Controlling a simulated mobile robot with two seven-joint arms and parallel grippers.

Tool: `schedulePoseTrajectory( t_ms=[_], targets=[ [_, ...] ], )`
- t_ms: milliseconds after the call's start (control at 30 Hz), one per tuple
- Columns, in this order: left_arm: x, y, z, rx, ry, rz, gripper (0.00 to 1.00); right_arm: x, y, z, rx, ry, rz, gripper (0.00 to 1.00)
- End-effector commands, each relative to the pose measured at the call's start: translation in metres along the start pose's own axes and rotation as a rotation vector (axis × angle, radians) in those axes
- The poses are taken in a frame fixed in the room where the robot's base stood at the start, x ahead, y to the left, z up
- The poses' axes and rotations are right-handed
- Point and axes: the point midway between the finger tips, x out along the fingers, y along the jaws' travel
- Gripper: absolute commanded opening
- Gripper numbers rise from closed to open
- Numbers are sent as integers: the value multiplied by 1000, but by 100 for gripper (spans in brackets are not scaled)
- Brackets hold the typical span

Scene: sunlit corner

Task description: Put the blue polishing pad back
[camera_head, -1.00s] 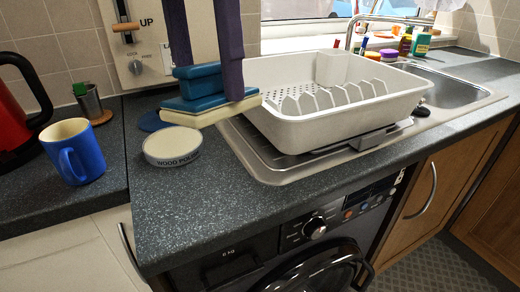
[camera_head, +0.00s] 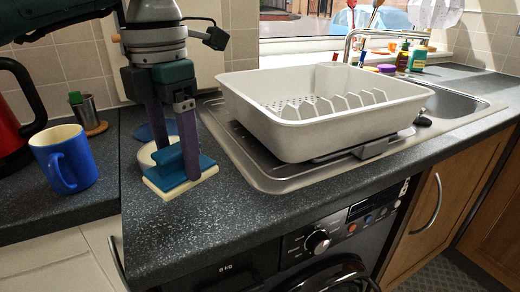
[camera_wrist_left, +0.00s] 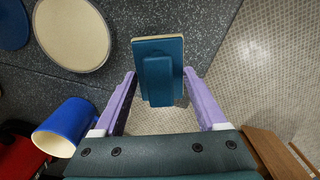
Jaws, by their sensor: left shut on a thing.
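The blue polishing pad (camera_head: 188,187) has a blue handle block, a blue plate and a cream underside. My left gripper (camera_head: 177,168), with purple fingers pointing down, is shut on its handle. In the head view the pad covers part of the round tin with cream contents (camera_head: 145,157). In the left wrist view the pad (camera_wrist_left: 174,50) is between the fingers (camera_wrist_left: 160,78), seen against the counter edge and the floor. The tin (camera_wrist_left: 72,34) lies apart to its left there. The gap between pad and counter is hard to judge. My right gripper is not in view.
A blue disc (camera_head: 150,130), perhaps the tin's lid, lies behind the tin. A blue mug (camera_head: 66,158) and a red kettle (camera_head: 15,120) stand at left. A white dish rack (camera_head: 310,140) stands on the drainer at right. The front counter (camera_head: 235,225) is clear.

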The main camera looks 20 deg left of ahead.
Motion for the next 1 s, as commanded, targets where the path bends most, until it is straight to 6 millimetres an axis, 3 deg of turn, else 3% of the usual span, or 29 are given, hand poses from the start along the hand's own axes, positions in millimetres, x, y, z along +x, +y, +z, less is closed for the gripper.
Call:
schedulePoseTrajectory(
  t_ms=[333, 667, 700, 900, 1000],
  targets=[
    [44, -1, 0, 0, 1, -2, 30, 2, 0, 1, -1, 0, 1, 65],
    [49, 0, 0, 0, -1, 0, 30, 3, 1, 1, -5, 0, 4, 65],
    [48, 0, 0, 0, -1, 0, 78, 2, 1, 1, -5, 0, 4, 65],
    [48, 0, 0, 0, -1, 0, 100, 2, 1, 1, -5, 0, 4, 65],
    [48, 0, 0, 0, -1, 0, 100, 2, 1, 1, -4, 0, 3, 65]
  ],
)
